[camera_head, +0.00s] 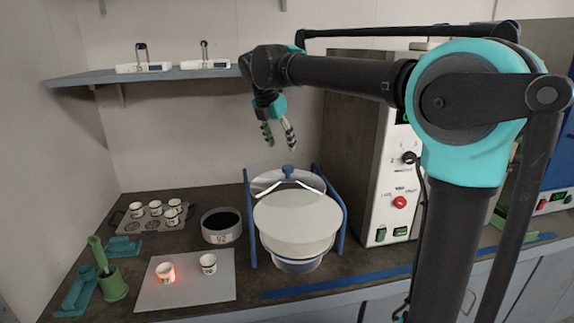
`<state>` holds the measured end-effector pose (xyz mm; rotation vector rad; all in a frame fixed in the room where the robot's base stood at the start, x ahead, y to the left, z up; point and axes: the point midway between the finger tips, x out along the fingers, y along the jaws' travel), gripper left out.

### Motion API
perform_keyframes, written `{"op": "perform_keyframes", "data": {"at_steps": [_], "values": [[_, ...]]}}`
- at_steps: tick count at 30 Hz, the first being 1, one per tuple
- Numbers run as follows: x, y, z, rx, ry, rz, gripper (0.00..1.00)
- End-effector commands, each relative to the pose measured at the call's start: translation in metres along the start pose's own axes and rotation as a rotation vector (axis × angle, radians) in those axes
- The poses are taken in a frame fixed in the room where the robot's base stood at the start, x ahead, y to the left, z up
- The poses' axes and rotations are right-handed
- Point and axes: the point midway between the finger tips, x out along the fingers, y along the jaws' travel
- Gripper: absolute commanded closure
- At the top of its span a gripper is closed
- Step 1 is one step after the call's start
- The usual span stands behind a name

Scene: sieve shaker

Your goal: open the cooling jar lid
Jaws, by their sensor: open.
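The cooling jar (297,222) looks like a wide, pale, round vessel with a blue band near its base. It stands on the dark bench between two blue side rails. A blue knob (288,171) shows at its top back edge, with pale curved edges around it. I cannot tell exactly where the lid ends and the jar begins. My gripper (281,145) is open and empty, with its fingers pointing down. In the picture it is just above the knob and apart from it.
A grey oven-like box (345,150) stands close on the right. A dark-filled pot (221,227) is left of the jar. A light mat (190,290) holds two small cups, one glowing red (165,273). A rack (150,222) of cups sits farther left. A shelf (85,79) runs above.

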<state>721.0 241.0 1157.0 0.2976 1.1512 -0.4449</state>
Motion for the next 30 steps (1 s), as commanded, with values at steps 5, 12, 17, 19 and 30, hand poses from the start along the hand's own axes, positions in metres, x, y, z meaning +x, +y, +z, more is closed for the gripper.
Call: {"op": "perform_keyframes", "data": {"at_steps": [5, 12, 17, 19, 30], "values": [[0.036, 0.000, 0.000, 0.002, 0.000, 0.000, 0.45], [0.077, 0.000, 0.000, 0.001, 0.000, -0.001, 0.45], [0.093, 0.000, 0.000, 0.001, 0.000, -0.001, 0.45], [0.096, 0.000, 0.000, 0.000, 0.000, -0.001, 0.45], [0.098, 0.000, 0.000, 0.000, 0.000, 0.000, 0.51]]}}
